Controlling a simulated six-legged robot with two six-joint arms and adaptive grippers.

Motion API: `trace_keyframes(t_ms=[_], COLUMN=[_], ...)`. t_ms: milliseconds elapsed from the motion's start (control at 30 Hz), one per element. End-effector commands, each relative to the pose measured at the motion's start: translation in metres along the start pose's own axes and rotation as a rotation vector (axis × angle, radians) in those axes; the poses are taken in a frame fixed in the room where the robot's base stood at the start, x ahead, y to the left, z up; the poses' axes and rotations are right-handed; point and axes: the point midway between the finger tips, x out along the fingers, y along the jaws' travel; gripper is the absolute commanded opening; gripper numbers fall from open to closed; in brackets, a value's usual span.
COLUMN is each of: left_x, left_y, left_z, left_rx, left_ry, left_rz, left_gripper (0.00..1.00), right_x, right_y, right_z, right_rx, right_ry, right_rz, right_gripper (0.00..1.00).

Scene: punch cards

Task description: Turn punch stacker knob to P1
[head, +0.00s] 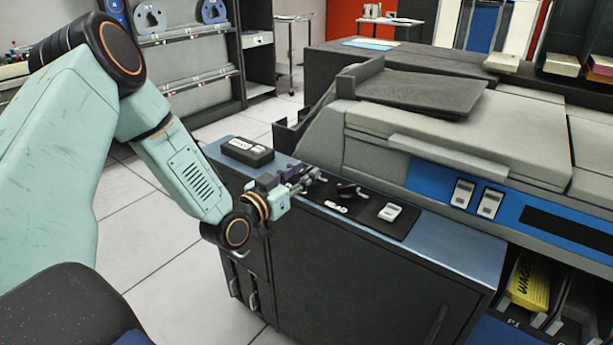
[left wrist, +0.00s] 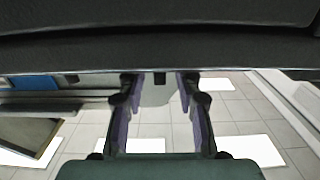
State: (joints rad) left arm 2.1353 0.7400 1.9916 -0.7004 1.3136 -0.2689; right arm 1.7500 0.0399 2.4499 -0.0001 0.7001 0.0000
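A black control panel (head: 366,214) marked READ lies on the blue top of the card machine. A dark knob or lever (head: 352,190) stands on it; I cannot read any P1 mark by it. My left gripper (head: 308,178) is low at the panel's left end, left of that knob. In the left wrist view the two purple-padded fingers (left wrist: 158,84) stand apart. The gripper hides part of the panel. My right gripper is not in view.
A black switch box (head: 247,151) sits left of my gripper. A white switch (head: 390,212) is at the panel's right. The grey machine housing (head: 420,140) rises behind the panel. A yellow card stack (head: 529,284) sits in a slot at lower right.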

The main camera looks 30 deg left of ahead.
Motion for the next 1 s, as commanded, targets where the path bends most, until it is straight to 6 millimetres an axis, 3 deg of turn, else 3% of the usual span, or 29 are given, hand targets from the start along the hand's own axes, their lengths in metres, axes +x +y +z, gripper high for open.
trace_keyframes(t_ms=[200,500,900,1000], left_x=[0.019,0.021,0.021,0.021], left_y=[0.0,-0.001,-0.001,-0.001], left_z=[0.0,-0.001,-0.001,-0.001], left_rx=[0.002,0.0,0.0,0.0], left_ry=[0.001,0.001,0.001,0.001], left_rz=[0.002,0.003,0.003,0.003], left_gripper=[0.34,0.34,0.01,0.0], right_x=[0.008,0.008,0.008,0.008], right_y=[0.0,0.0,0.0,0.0], right_z=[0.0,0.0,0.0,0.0], right_rx=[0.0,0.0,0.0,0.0], right_ry=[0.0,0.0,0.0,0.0], right_rz=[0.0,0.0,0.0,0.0], right_gripper=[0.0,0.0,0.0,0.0])
